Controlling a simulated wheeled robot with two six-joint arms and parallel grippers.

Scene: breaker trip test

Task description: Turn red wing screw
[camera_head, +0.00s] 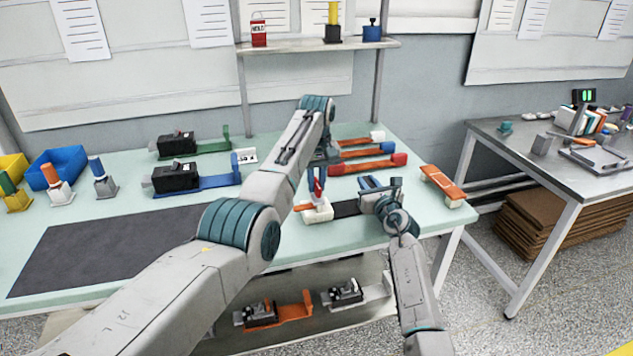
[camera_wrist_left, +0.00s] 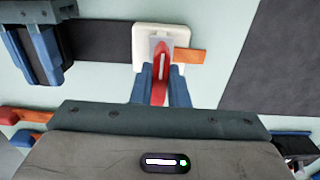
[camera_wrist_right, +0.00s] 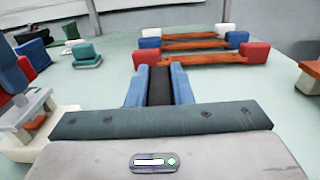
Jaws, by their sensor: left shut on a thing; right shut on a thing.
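The red wing screw (camera_head: 318,187) stands on a small white block (camera_head: 317,213) near the table's front edge. In the left wrist view the red wing screw (camera_wrist_left: 160,72) sits between the blue fingers of my left gripper (camera_wrist_left: 160,84), which is shut on it. An orange strip (camera_wrist_left: 190,56) sticks out from one side of the block, and a black bar (camera_wrist_left: 100,40) from the other. My right gripper (camera_wrist_right: 158,86) is shut on the black bar (camera_wrist_right: 159,88) beside the block. The screw's lower end is partly hidden.
Orange bars with red and blue ends (camera_head: 368,165) lie behind the grippers. An orange piece on white feet (camera_head: 443,185) stands to the right. Two black breaker units (camera_head: 175,178) are at the left, near a dark mat (camera_head: 110,250) with free room.

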